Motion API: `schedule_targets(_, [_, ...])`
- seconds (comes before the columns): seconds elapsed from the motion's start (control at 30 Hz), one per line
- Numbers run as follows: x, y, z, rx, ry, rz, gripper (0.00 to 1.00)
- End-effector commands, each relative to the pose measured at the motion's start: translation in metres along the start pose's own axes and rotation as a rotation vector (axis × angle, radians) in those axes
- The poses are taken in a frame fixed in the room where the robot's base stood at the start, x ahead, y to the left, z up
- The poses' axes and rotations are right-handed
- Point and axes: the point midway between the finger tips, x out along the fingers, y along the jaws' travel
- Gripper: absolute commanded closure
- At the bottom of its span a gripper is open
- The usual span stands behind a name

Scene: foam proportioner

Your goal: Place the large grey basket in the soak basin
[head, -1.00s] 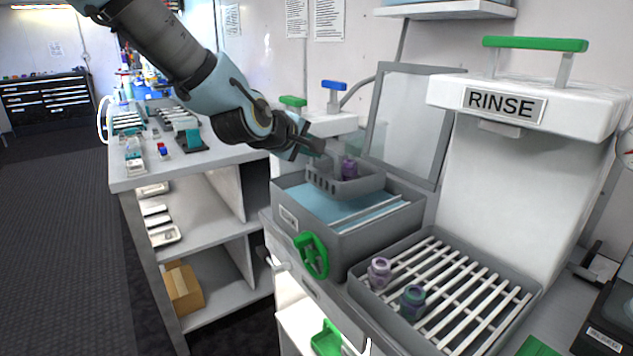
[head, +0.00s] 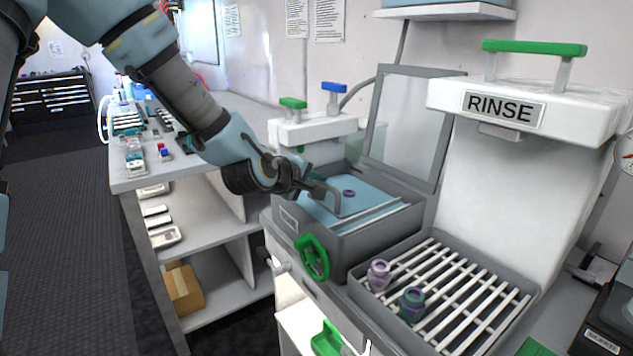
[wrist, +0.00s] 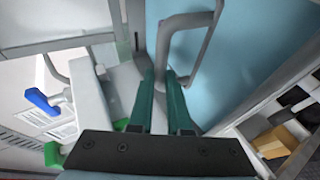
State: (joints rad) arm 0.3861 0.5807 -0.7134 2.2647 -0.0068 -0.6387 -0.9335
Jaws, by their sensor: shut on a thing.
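The soak basin (head: 375,238) is a grey open box filled with blue liquid, its clear lid raised behind it. The large grey basket shows only by its handle (head: 336,202), which rises from the blue surface; the basket body is hidden below it. A purple fitting (head: 349,193) pokes through the surface beside the handle. My gripper (head: 318,189) is over the basin's left part, shut on the handle. In the wrist view the handle (wrist: 188,22) runs between the teal fingers of my gripper (wrist: 162,75) above the blue surface.
The rinse station's slatted tray (head: 465,300) stands right of the basin, with a pale purple fitting (head: 379,274) and a dark teal-purple fitting (head: 412,303) on it. A shelved bench (head: 205,170) stands left.

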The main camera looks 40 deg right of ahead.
Motion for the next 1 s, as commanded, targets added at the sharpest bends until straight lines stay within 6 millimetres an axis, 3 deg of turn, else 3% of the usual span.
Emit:
schedule_targets(0.47, [0.0053, -0.0098, 0.0021, -0.001, 0.0, 0.0, 1.0])
schedule_targets(0.5, [0.0052, -0.0101, 0.0022, -0.001, 0.0, -0.001, 0.81])
schedule_targets(0.73, [0.0052, -0.0099, 0.0021, 0.0, 0.0, 0.0, 0.55])
schedule_targets(1.0, [0.0046, -0.0087, 0.0018, 0.0, 0.0, 0.0, 0.54])
